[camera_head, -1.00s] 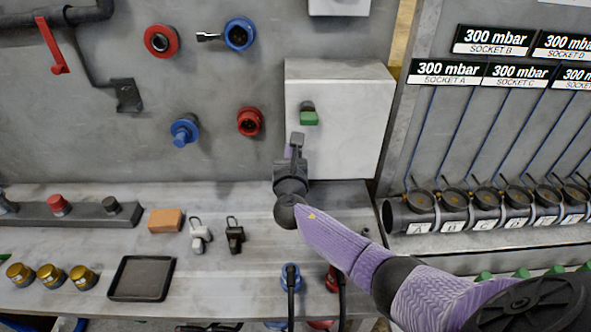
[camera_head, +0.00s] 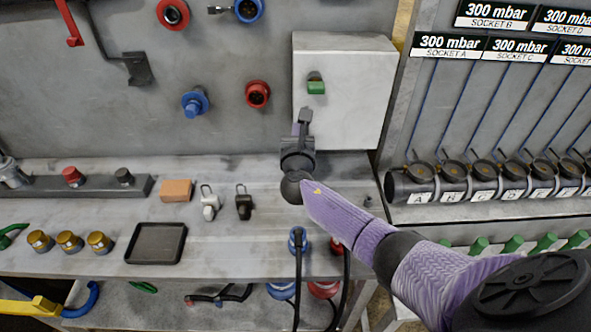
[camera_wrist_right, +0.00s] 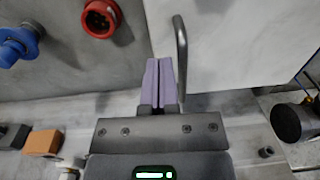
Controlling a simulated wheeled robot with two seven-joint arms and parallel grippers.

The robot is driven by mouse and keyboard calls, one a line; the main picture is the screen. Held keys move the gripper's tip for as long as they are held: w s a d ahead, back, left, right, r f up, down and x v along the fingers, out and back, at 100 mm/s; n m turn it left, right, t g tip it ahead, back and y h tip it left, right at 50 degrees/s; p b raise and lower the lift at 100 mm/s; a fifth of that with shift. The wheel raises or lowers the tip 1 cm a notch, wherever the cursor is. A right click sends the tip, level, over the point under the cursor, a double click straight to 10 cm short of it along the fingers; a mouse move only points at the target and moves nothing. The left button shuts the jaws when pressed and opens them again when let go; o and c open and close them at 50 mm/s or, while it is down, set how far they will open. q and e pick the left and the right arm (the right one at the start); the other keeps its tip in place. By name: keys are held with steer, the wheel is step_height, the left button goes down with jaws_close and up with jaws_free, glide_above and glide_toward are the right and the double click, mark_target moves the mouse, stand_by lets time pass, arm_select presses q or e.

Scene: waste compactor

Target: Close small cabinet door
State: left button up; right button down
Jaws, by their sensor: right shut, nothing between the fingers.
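The small cabinet (camera_head: 350,100) is a white box on the grey wall panel, with a green-fronted knob (camera_head: 316,87) on its face. In the right wrist view, its pale face (camera_wrist_right: 235,50) carries a curved metal handle (camera_wrist_right: 181,50). My right gripper (camera_head: 296,129) is at the cabinet's lower left edge. In the right wrist view, its purple fingers (camera_wrist_right: 160,65) are together and empty, just left of the handle. I cannot tell whether they touch it, or how far the door stands open. My left gripper is out of view.
A workbench (camera_head: 230,230) below holds a black tray (camera_head: 156,243), an orange block (camera_head: 176,190) and two padlocks. Red (camera_head: 258,94) and blue (camera_head: 195,102) sockets sit on the wall left of the cabinet. A gauge rack (camera_head: 480,185) stands to the right.

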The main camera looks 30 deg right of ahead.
steer(key=s+a+f+m+g+y+p, duration=0.1)
steer(key=s+a+f+m+g+y, duration=0.2)
steer(key=s+a+m, duration=0.5)
steer(key=s+a+f+m+g+y+p, duration=0.1)
steer(key=s+a+m+g+y, duration=0.35)
steer(key=s+m, duration=0.75)
steer(key=s+a+f+m+g+y+p, duration=0.1)
steer(key=s+a+f+m+g+y, duration=0.3)
steer(key=s+m, duration=0.7)
steer(key=s+f+n+g+h+b, duration=0.1)
steer(key=s+f+n+b, duration=0.15)
steer(key=f, duration=0.95)
steer(key=s+f+n+g+h+b, duration=0.1)
steer(key=s+f+b, duration=0.2)
steer(key=f, duration=0.9)
steer(key=s+d+f+b, duration=0.2)
steer(key=s+f+b, duration=0.2)
steer(key=s+f, duration=0.8)
steer(key=shift+s+f+n+g+b, duration=0.35)
steer(key=shift+f+g, duration=0.1)
steer(key=shift+f, duration=0.45)
